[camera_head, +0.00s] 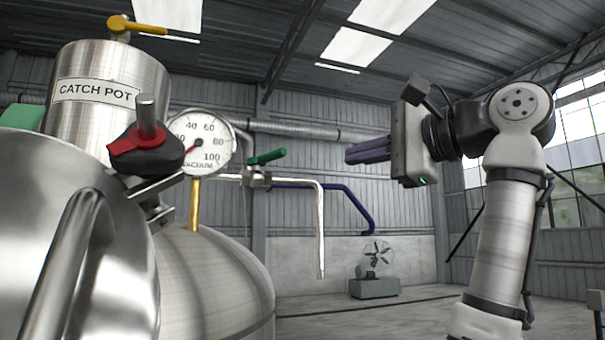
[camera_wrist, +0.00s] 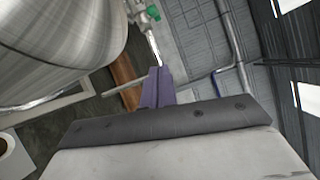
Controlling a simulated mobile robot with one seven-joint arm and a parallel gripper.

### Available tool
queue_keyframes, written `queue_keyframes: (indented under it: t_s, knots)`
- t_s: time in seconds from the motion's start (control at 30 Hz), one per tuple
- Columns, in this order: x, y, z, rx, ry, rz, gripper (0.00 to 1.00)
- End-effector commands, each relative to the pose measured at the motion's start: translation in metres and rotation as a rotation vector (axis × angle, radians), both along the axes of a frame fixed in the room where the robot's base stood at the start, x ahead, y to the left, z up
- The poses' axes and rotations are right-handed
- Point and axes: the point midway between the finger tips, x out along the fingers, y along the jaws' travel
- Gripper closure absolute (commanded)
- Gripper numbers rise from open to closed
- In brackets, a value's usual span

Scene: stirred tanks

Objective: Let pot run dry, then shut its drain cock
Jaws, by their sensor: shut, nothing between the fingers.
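The catch pot (camera_head: 142,82) is a brushed-metal cylinder with a "CATCH POT" label, at the upper left. The drain cock with a green lever (camera_head: 266,157) sits on a thin pipe right of the gauge. Its lever lies roughly along the pipe, tilted up to the right. The pipe's outlet leg (camera_head: 320,235) bends downward; I cannot tell whether liquid leaves its end. My gripper (camera_head: 350,154) is shut and empty, in the air to the right of the cock and apart from it. In the wrist view, the green lever (camera_wrist: 153,12) shows beyond the shut fingers (camera_wrist: 158,72).
A vacuum gauge (camera_head: 202,143) has its red needle pointing lower left. A yellow lever (camera_head: 135,27) tops the pot. A red-and-black knob (camera_head: 145,150) and large metal vessel (camera_head: 215,285) fill the left. A fan (camera_head: 375,262) stands far back. Space between gripper and cock looks clear.

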Motion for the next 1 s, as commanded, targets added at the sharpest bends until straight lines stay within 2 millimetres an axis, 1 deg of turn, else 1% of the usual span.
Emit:
queue_keyframes:
  t_s: [0.03, 0.13, 0.27, 0.37, 0.73, 0.83, 1.0]
  knots:
    - [0.006, -0.006, -0.006, 0.022, -0.019, 0.045, 1.00]
    - [0.012, -0.012, -0.009, 0.043, -0.047, 0.090, 1.00]
    - [0.018, -0.006, -0.008, 0.046, -0.054, 0.101, 1.00]
    - [0.027, 0.006, -0.006, 0.045, -0.054, 0.100, 1.00]
    - [0.074, 0.067, -0.002, 0.044, -0.052, 0.098, 1.00]
    - [0.063, 0.079, 0.001, 0.043, -0.057, 0.095, 1.00]
    - [0.052, 0.092, 0.003, 0.045, -0.053, 0.095, 1.00]
